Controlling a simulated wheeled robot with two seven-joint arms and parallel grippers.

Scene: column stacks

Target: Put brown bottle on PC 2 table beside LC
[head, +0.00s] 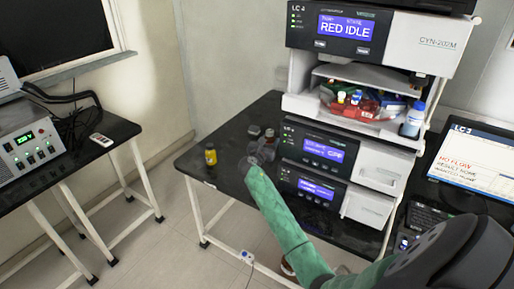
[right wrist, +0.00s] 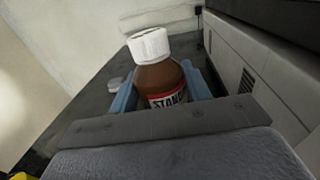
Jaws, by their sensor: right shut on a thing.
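The brown bottle (right wrist: 160,82), with a white cap and a label reading "STAND", stands between the two blue fingers of my right gripper (right wrist: 165,92) in the right wrist view. The gripper is shut on it. In the head view my right gripper (head: 262,148) is over the black table (head: 225,140), left of the stacked LC unit (head: 330,150). The bottle is hard to make out there. I cannot tell whether its base touches the table. My left gripper is not in view.
A small yellow bottle (head: 210,154) stands near the table's left edge. A monitor (head: 475,165) is at the right. A second table (head: 110,125) with a grey device (head: 28,148) is at the left.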

